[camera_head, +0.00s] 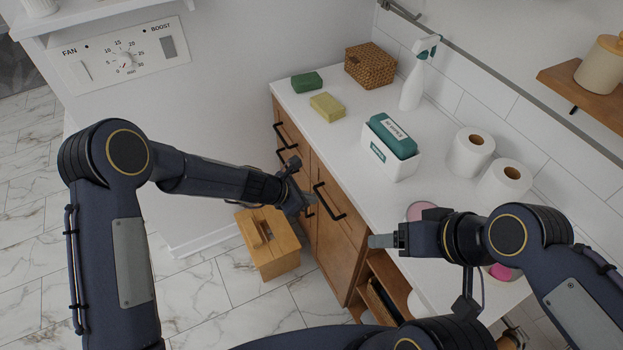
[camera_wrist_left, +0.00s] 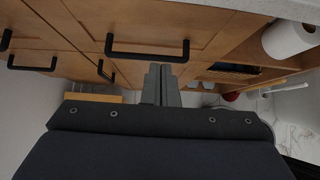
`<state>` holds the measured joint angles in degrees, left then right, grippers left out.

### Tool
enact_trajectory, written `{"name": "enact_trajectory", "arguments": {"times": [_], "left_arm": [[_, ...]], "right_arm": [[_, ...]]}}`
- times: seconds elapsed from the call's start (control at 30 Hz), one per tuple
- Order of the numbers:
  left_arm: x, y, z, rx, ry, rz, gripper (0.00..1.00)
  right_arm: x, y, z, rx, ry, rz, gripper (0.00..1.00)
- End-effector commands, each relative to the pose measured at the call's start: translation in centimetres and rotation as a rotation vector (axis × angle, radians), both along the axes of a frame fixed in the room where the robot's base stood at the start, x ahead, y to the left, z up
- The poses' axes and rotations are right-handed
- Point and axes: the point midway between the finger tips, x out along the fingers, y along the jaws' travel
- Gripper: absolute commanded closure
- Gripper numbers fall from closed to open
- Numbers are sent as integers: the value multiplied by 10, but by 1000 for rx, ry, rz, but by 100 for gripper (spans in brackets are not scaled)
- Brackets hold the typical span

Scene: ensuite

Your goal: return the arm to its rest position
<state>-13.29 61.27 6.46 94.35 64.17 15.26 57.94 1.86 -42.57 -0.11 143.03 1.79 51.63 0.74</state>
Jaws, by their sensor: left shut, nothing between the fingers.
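My left gripper (camera_head: 308,203) is in front of the wooden cabinet (camera_head: 338,234), close to its drawer fronts and black handles. In the left wrist view its two fingers (camera_wrist_left: 161,84) are together with nothing between them. A black handle (camera_wrist_left: 147,52) shows just beyond the fingertips there, and I see no grip on it. My right gripper (camera_head: 380,241) is over the front edge of the counter, pointing left in the head view. Whether its fingers are apart is too small to tell.
The white counter (camera_head: 352,158) holds a green sponge (camera_head: 307,81), a yellow sponge (camera_head: 327,107), a wicker basket (camera_head: 370,65), a spray bottle (camera_head: 417,75), a wipes box (camera_head: 389,145) and paper rolls (camera_head: 470,152). A wooden box (camera_head: 268,243) stands on the floor. Floor at left is clear.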

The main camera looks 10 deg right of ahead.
Motion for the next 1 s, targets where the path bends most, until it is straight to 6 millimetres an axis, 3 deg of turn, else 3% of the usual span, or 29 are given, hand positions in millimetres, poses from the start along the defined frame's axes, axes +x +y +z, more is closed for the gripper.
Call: {"name": "enact_trajectory", "arguments": {"times": [0.27, 0.37, 0.57, 0.7, 0.8, 1.0], "left_arm": [[2, 6, 8, 2, -20, -13, 100], [5, 22, 37, 8, -100, -66, 100], [-10, 89, 135, 83, -413, -302, 100], [-45, 143, 190, 188, -631, -492, 100], [-79, 179, 218, 282, -765, -623, 100], [-157, 242, 244, 510, -970, -887, 100]], "right_arm": [[0, 0, 1, 0, 0, 0, 30], [0, 0, 1, 0, 0, 0, 30], [0, 0, 1, 0, 0, 0, 30], [0, 0, 1, 0, 0, 0, 30], [0, 0, 1, 0, 0, 0, 30], [0, 0, 1, 0, 0, 0, 30]]}}
